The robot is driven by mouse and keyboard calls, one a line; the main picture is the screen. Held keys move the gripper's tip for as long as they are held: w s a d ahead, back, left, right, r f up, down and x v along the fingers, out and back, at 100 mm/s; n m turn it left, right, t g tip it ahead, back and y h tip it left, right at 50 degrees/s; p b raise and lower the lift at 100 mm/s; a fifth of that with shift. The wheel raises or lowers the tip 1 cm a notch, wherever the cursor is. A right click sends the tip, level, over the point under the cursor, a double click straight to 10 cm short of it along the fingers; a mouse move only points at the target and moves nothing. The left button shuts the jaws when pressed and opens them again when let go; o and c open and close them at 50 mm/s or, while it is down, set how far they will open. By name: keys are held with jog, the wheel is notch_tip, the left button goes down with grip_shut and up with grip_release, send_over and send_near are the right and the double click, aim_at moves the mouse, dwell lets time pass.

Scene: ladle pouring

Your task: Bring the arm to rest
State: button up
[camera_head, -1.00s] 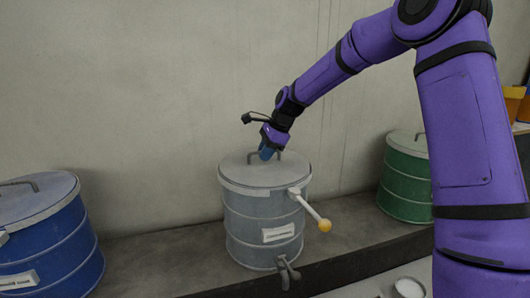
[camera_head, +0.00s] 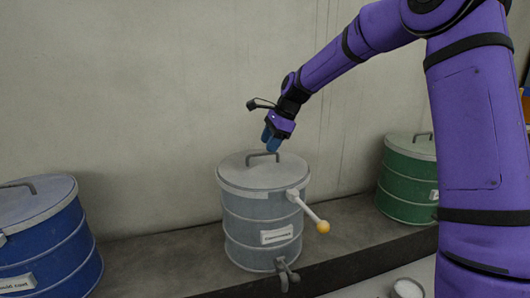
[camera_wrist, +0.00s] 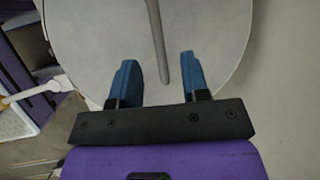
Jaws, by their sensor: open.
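My gripper (camera_head: 271,140) has blue fingers and hangs just above the lid of the grey drum, pointing down. In the wrist view my gripper (camera_wrist: 160,80) is open, its two fingers apart with nothing held. The grey lid (camera_wrist: 100,25) fills most of that view, and its bar handle (camera_wrist: 157,45) lies beyond and between the fingertips. The grey drum (camera_head: 245,225) stands upright on a ledge with its lid on. The lid handle (camera_head: 263,155) shows clear below the fingers, apart from them.
A white lever with a yellow knob (camera_head: 323,227) sticks out from the grey drum's right side. A blue drum (camera_head: 50,245) stands at left, a green drum (camera_head: 405,180) at right, on the ledge (camera_head: 150,260). A small white bowl (camera_head: 408,288) sits lower right.

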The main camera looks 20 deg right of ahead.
jog(key=v, duration=0.6)
jog(key=s+a+r+n+h, duration=0.1)
jog(key=s+r+n, duration=0.2)
jog(key=s, duration=0.3)
jog(key=s+a+r+n+h, duration=0.1)
jog(key=s+r+n+h, duration=0.15)
jog(key=s, duration=0.45)
jog(key=s+d+f+n+t, duration=0.1)
jog(key=s+n, duration=0.5)
jog(key=s, duration=0.8)
jog(key=s+d+f+n+t+h, duration=0.1)
jog(key=s+n, duration=0.5)
jog(key=s, duration=0.8)
jog(key=shift+d+f+t, duration=0.2)
jog(key=shift+d+t, duration=0.3)
jog(key=shift+d, duration=0.75)
